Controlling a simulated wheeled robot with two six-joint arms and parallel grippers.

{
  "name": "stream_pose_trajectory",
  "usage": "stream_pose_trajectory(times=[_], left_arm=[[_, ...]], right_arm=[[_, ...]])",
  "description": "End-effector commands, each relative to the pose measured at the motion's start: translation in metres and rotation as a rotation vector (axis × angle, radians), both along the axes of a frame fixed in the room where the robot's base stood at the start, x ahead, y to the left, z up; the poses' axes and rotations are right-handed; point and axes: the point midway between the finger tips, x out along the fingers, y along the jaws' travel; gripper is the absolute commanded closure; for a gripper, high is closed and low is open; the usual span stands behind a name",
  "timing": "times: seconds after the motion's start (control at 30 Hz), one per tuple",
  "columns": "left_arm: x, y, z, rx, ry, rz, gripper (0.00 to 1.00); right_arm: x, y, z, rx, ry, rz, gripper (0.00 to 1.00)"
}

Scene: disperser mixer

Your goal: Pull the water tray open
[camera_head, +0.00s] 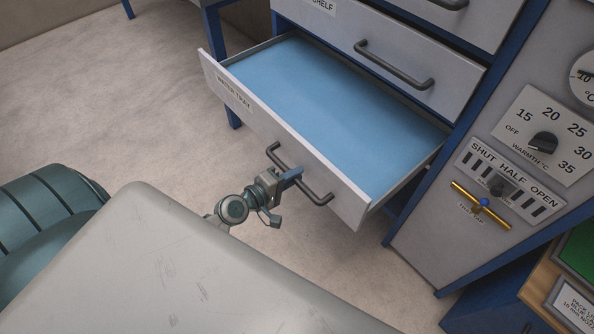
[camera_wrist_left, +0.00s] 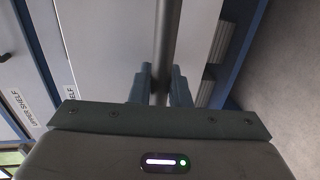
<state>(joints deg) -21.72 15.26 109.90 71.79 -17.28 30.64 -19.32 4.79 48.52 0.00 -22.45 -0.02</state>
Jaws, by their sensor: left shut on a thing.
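The water tray (camera_head: 290,138) is a drawer with a grey front and a blue inside, labelled "WATER TRAY". In the head view it stands well out from the cabinet, and its inside looks empty. Its dark bar handle (camera_head: 318,196) runs along the front face. My left gripper (camera_head: 290,177) is shut on this handle near its middle. In the left wrist view the two fingers (camera_wrist_left: 160,84) sit on either side of the handle bar (camera_wrist_left: 164,45). My right gripper is not in view.
A shut drawer (camera_head: 400,65) with its own handle is above the tray. Bare floor (camera_head: 110,100) lies to the left of the tray.

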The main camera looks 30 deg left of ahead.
Motion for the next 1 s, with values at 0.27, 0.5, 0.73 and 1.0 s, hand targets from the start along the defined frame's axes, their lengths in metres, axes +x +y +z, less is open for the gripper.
stream_pose_trajectory(times=[0.27,0.5,0.73,1.0], left_arm=[[0.000,0.000,-0.001,0.000,0.002,0.000,0.68],[0.000,0.000,-0.001,0.000,0.001,0.000,0.64],[-0.011,0.005,0.000,0.004,0.002,-0.002,0.64],[-0.056,0.020,0.008,0.005,0.005,-0.004,0.64]], right_arm=[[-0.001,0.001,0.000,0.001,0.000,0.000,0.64],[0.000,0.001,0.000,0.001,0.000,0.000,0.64],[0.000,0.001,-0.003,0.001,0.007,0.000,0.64],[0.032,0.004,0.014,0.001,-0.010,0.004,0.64]])
